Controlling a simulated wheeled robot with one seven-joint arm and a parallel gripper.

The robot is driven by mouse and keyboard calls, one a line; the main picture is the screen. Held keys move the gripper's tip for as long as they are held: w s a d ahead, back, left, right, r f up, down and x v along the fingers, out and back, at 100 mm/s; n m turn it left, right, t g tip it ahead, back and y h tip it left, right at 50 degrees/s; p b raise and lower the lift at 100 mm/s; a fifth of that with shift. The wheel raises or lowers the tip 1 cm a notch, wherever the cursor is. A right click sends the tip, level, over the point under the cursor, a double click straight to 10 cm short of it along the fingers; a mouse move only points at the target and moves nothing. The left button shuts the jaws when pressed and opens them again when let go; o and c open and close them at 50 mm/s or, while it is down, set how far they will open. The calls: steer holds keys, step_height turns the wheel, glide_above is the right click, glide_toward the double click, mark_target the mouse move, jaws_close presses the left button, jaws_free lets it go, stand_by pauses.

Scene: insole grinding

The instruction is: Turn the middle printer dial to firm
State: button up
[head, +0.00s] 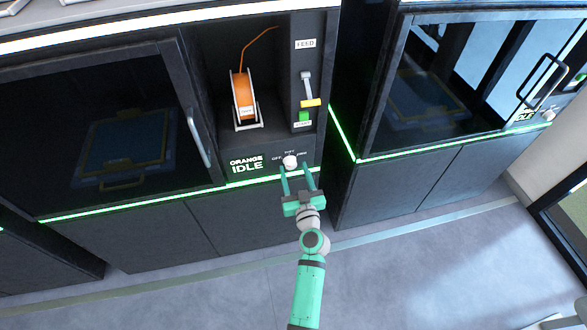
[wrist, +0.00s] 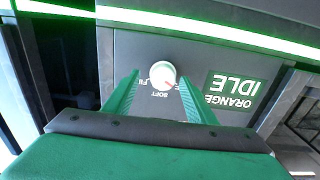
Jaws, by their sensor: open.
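The middle printer's dial (head: 290,162) is a small white round knob on the dark front panel, right of the "ORANGE IDLE" label (head: 246,164). In the wrist view the dial (wrist: 163,74) shows upside down, with "SOFT" lettering beside it and other lettering partly covered by my fingers. My gripper (head: 299,170) is open, its two green fingers pointing at the panel. In the wrist view the fingers stand on either side of the dial, with gaps between them and it. I cannot tell how far the fingertips are from the panel, or which setting the dial points to.
Above the dial are an orange filament spool (head: 243,95), a green button (head: 304,117) and a lever with a yellow part (head: 311,103). Another printer (head: 430,95) with its own dial (head: 548,115) stands at the right. The grey floor (head: 410,270) in front is clear.

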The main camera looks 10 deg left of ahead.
steer(key=shift+w+a, duration=0.2)
steer(key=shift+w, duration=0.25)
steer(key=shift+w+a, duration=0.2)
steer(key=shift+a, duration=0.3)
steer(key=shift+d, duration=0.1)
steer(key=shift+c, duration=0.2)
steer(key=shift+d, duration=0.1)
steer(key=c, duration=1)
